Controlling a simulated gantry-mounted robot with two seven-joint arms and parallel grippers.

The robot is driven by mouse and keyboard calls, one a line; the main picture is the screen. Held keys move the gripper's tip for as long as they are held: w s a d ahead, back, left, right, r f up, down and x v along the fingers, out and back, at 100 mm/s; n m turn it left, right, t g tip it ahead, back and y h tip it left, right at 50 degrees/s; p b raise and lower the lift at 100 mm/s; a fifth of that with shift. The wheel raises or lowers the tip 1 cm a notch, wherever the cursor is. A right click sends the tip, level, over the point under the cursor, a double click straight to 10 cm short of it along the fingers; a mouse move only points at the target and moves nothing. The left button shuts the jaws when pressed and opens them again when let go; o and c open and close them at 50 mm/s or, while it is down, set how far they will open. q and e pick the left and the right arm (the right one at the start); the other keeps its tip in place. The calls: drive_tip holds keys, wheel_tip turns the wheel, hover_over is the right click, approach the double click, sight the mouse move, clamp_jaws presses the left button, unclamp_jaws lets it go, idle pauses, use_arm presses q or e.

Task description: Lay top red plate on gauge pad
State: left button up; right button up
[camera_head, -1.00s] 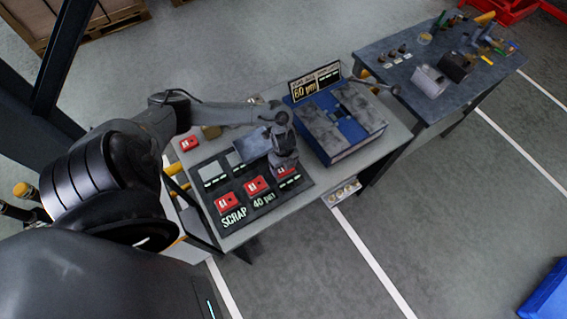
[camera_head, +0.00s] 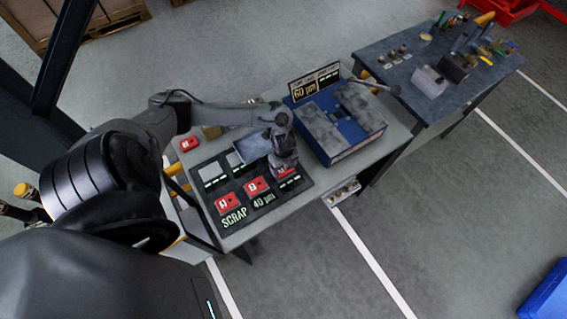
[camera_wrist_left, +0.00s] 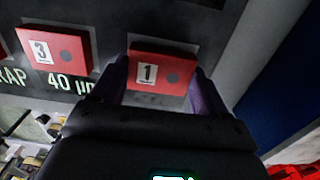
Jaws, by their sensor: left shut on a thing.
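A red plate marked 1 (camera_wrist_left: 160,72) sits between the two fingers of my left gripper (camera_wrist_left: 158,82), which is shut on it. In the head view, my left gripper (camera_head: 285,167) points down over the right end of the dark board (camera_head: 240,212) and hides most of that plate. A red plate marked 3 (camera_wrist_left: 54,48) lies left of it on the board, apart from the gripper. Another red plate (camera_head: 228,203) lies further left. The blue gauge unit (camera_head: 345,150) stands right of the board, with grey slabs on top. I cannot tell which part is its pad. My right gripper is not in view.
A sign reading 60 µm (camera_head: 315,84) stands behind the gauge unit. A lone red plate (camera_head: 189,143) lies behind the board's left corner. A grey lever (camera_head: 375,86) sticks out at the gauge's far right. A second table (camera_head: 440,70) with tools stands beyond.

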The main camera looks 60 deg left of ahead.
use_arm(q)
drive_tip(key=shift+f, duration=0.2)
drive_tip(key=shift+f+b, duration=0.35)
drive_tip(key=o, duration=1.4)
wheel_tip(320, 180, up, 9)
drive_tip(key=shift+r+p, duration=0.1)
drive_tip(key=shift+p, duration=0.45)
drive_tip(key=shift+r, duration=0.8)
drive_tip(key=shift+r, duration=0.1)
wheel_tip(320, 180, up, 6)
drive_tip(key=p, duration=0.7)
